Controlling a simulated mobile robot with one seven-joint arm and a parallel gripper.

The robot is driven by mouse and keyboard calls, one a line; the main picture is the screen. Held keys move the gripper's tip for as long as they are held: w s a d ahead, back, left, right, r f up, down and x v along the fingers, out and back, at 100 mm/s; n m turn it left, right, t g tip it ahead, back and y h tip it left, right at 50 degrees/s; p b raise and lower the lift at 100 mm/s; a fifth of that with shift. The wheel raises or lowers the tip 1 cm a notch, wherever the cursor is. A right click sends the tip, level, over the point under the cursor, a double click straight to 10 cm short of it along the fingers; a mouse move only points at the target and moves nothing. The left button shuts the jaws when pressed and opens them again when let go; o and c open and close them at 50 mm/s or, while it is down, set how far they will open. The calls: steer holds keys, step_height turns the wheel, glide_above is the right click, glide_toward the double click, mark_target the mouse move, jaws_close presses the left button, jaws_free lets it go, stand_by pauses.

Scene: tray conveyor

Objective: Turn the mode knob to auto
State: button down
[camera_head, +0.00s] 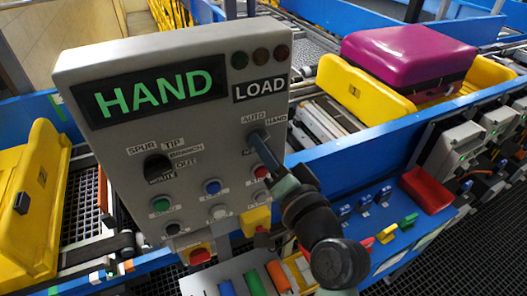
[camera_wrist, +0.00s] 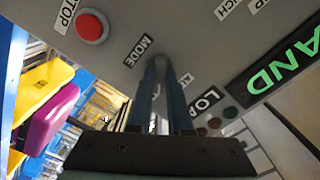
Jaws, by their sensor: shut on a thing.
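The grey control panel (camera_head: 110,130) faces me and its display (camera_head: 155,94) reads HAND in green. In the wrist view my two dark blue fingers (camera_wrist: 161,66) stand on either side of the knob, beside the MODE label (camera_wrist: 137,51). The knob's exact pointing direction cannot be told.
A second black knob (camera_head: 157,167) sits left on the panel, with several buttons below it. A red stop button (camera_wrist: 91,26) is close in the wrist view. A purple suitcase (camera_head: 405,58) lies in a yellow tray (camera_head: 362,92) on the conveyor behind. Coloured items cover the ledge below.

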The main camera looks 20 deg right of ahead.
steer(key=n+b, duration=1)
steer(key=b, duration=0.1)
steer(key=shift+f+n, duration=0.15)
steer(key=shift+n, duration=0.25)
stand_by(0.3)
steer(key=c, duration=0.8)
jaws_free()
steer(key=shift+c, duration=0.2)
steer(key=shift+s, duration=0.1)
